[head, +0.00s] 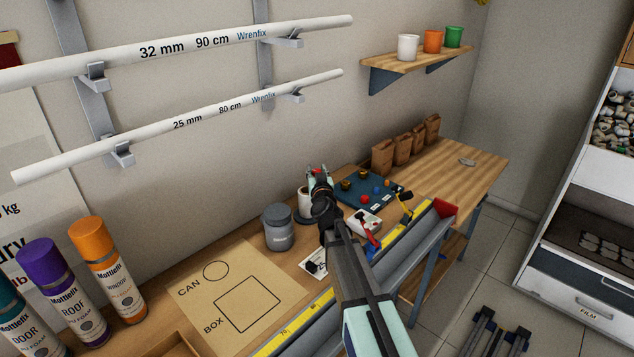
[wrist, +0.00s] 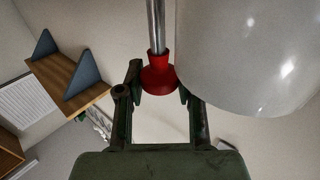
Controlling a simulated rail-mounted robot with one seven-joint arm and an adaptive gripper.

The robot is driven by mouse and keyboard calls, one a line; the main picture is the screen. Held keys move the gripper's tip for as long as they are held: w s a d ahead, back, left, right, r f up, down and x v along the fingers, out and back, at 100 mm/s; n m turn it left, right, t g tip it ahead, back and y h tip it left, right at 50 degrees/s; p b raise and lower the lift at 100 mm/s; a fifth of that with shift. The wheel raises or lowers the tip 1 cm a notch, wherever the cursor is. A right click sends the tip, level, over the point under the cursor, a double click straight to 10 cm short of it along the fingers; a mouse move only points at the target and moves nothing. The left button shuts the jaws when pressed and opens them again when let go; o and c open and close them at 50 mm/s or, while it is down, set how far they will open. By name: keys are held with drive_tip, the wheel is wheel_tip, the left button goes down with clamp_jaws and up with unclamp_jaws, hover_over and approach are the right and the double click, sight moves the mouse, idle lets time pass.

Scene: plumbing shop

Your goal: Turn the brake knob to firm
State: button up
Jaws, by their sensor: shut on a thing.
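In the wrist view, a red flared knob (wrist: 158,80) sits on a bare metal rod (wrist: 156,25). My gripper (wrist: 160,88) is shut on this red knob, one finger on each side. A large glossy white rounded body (wrist: 248,55) is close beside the knob on the right. In the head view, my gripper (head: 319,173) is over the bench's back part, by a white cylinder (head: 304,204) partly hidden behind it. The knob is mostly hidden there. No firm mark or setting is readable in either view.
A grey tub (head: 278,230) stands left of my gripper. A blue board (head: 366,190) with coloured pieces and a white box (head: 362,221) lie to its right. A long yellow-edged trough (head: 390,250) runs along the front. White pipes (head: 180,125) hang on the wall.

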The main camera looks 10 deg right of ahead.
drive_tip(key=shift+w+f+n+y+b, duration=0.1)
drive_tip(key=shift+n+y+b, duration=0.3)
drive_tip(key=shift+b, duration=1.9)
drive_tip(key=shift+w+r+n+y+b, duration=0.2)
drive_tip(key=shift+y+b, duration=0.35)
drive_tip(key=shift+b, duration=1.8)
drive_tip(key=shift+w+f+n+y+b, duration=0.15)
drive_tip(key=shift+n+y+b, duration=0.3)
drive_tip(key=shift+b, duration=1.85)
drive_tip(key=shift+s+y+b, duration=0.15)
drive_tip(key=shift+y+b, duration=0.15)
drive_tip(key=shift+b, duration=0.8)
drive_tip(key=shift+s+n+b, duration=0.15)
drive_tip(key=shift+n+b, duration=0.1)
drive_tip(key=shift+b, duration=0.7)
drive_tip(key=o, duration=1.1)
drive_tip(key=shift+s, duration=0.1)
drive_tip(key=shift+o, duration=0.2)
drive_tip(key=s+d, duration=0.1)
drive_tip(key=s, duration=0.6)
drive_tip(key=shift+s+d, duration=0.2)
